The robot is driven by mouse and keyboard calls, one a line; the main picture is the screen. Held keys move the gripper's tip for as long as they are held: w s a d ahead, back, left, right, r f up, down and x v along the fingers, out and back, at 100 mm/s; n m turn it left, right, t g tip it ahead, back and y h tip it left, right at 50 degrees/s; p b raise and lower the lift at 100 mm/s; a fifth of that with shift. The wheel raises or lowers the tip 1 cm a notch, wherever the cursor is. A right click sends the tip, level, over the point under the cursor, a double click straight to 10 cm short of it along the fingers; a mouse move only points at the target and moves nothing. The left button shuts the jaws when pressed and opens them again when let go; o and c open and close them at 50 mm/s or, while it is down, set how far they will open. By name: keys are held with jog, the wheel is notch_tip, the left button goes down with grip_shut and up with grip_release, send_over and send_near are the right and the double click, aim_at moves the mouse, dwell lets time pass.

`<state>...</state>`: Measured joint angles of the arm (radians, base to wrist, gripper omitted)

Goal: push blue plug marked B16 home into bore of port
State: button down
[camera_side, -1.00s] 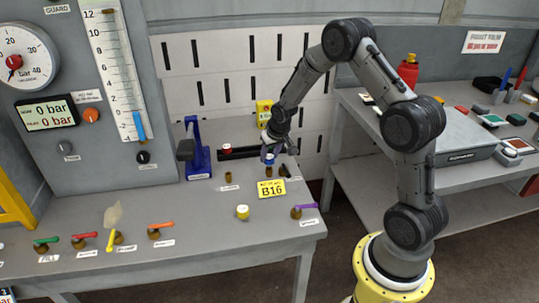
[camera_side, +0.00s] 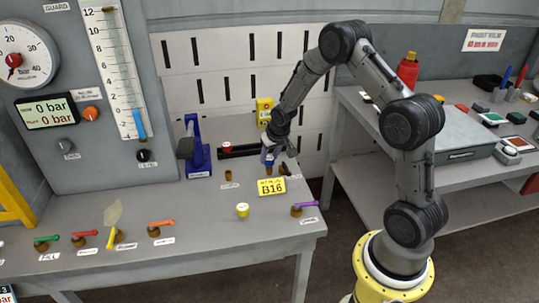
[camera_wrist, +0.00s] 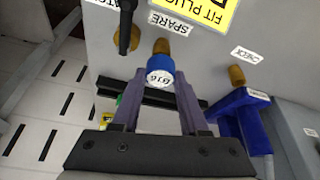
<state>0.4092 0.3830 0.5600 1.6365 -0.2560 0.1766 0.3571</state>
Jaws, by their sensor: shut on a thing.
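The blue plug (camera_wrist: 161,68), with a white end face marked B16, sits between my gripper's fingertips (camera_wrist: 161,76) in the wrist view. My gripper (camera_side: 269,157) is shut on it and points down at the back right of the bench in the side view. The brass port (camera_wrist: 161,46) labelled SPARE shows directly against the plug in the wrist view, and the plug looks lined up with it. The bore is hidden behind the plug, so I cannot tell how deep it sits.
A brass fitting with a black lever (camera_wrist: 127,35) stands close beside the port. Another brass fitting (camera_wrist: 237,75) and a blue stand (camera_side: 197,150) are on the other side.

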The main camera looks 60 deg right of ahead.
jog(key=shift+f, duration=0.4)
jog(key=shift+c, duration=1.8)
grip_release()
jog(key=s+a+r+n+t, duration=0.1)
jog(key=s+a+r, duration=0.25)
jog(key=r, duration=0.55)
jog(key=s+a+r+n+t, duration=0.15)
jog(key=a+r, duration=0.35)
jog(key=r, duration=0.5)
jog(key=s+a+r+t, duration=0.1)
jog(key=s+a+r, duration=0.35)
jog(key=r, duration=0.45)
jog(key=s+a+r+n+y, duration=0.25)
jog(key=s+a, duration=0.35)
jog(key=s, duration=0.5)
jog(key=s+a+f+n+g, duration=0.1)
jog(key=s+f, duration=0.3)
jog(key=s, duration=0.4)
jog(key=shift+s+a+f+g, duration=0.3)
jog(key=shift+a+f+g, duration=0.05)
jog(key=shift+f+g, duration=0.1)
